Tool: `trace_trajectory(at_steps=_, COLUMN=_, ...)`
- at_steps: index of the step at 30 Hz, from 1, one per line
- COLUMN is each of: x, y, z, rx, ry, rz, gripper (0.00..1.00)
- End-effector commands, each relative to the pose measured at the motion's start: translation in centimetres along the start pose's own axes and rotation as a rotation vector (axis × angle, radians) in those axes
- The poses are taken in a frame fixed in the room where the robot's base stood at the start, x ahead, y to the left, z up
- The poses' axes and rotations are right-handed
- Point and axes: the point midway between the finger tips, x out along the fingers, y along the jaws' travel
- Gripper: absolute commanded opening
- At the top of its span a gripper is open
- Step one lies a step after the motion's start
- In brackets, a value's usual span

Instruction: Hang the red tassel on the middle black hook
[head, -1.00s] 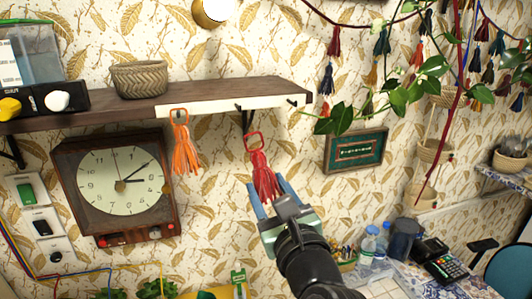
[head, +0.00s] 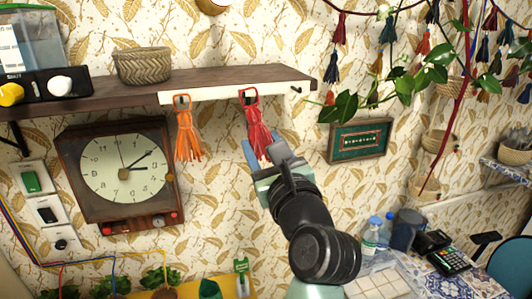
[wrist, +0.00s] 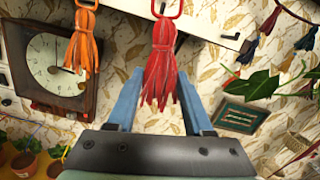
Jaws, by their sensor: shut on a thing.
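The red tassel (head: 257,130) is upright in front of the white hook strip (head: 215,92) on the shelf's front edge. Its square loop is at the height of the middle black hook (wrist: 161,8). In the wrist view the hook shows inside the loop's outline; I cannot tell whether the loop is around it. My gripper (head: 262,152) is shut on the red tassel (wrist: 160,62) from below, with blue fingers on either side of its strands. The orange tassel (head: 187,140) hangs at the left hook. The right hook (head: 296,90) is bare.
The wooden shelf (head: 215,78) carries a woven basket (head: 142,66). A wall clock (head: 118,170) is below left, and a green framed picture (head: 360,140) is at right. Leaves (head: 400,95) and hanging tassels are right of the shelf's end.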

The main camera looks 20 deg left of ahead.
Motion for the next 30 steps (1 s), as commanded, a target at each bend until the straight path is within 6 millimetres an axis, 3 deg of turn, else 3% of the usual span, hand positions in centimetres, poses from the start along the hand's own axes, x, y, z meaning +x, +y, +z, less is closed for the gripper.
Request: trace_trajectory(at_steps=30, x=5.5, y=0.2, z=-1.5, rx=0.001, ry=0.000, rz=0.000, gripper=0.00)
